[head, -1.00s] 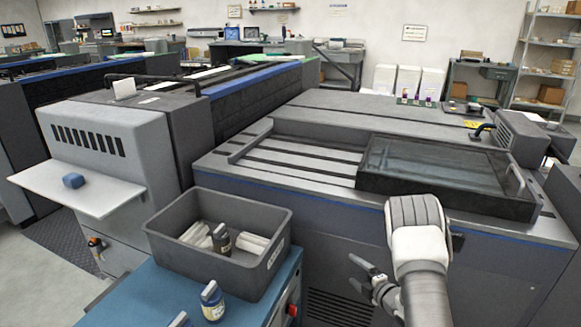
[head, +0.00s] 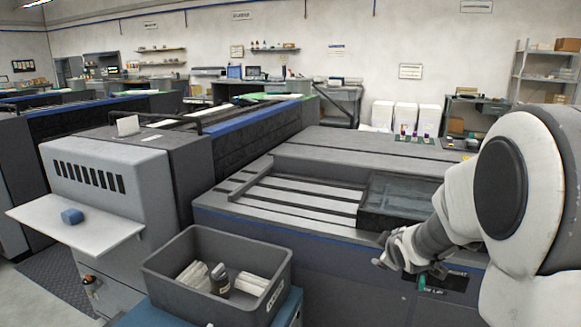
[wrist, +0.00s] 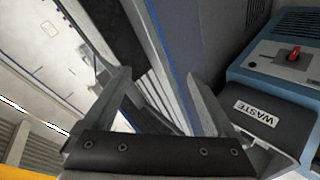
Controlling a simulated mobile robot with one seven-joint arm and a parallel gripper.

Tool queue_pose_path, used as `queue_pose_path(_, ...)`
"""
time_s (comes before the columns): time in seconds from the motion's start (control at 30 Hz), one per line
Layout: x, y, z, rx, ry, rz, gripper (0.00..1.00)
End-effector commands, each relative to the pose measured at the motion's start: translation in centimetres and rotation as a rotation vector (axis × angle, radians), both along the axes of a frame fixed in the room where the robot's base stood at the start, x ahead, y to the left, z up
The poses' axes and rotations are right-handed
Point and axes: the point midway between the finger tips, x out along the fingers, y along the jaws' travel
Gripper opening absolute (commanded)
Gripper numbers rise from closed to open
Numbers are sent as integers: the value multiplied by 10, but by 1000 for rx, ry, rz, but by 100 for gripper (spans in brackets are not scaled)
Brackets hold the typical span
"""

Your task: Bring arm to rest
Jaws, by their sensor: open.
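My gripper (head: 388,254) is in front of the large grey machine (head: 335,240), at its right part below the dark glass cover, in the head view. My arm fills the right side of that view and is folded close to the camera. In the wrist view the two fingers of my gripper (wrist: 160,100) are spread apart with nothing between them. The machine's side and blue stripe show past the fingers.
A blue block (head: 72,216) lies on a white shelf (head: 85,235).

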Motion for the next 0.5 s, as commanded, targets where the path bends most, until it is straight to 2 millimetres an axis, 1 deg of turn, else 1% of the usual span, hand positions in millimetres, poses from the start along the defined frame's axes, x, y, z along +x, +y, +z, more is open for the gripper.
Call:
queue_pose_path(0.03, -12, 3, 14, 31, 5, -32, 90)
queue_pose_path(0.2, -57, 13, 42, 150, 59, -150, 90)
queue_pose_path(0.37, -105, 25, 61, 264, 114, -257, 90)
queue_pose_path(0.5, -150, 37, 73, 360, 164, -342, 90)
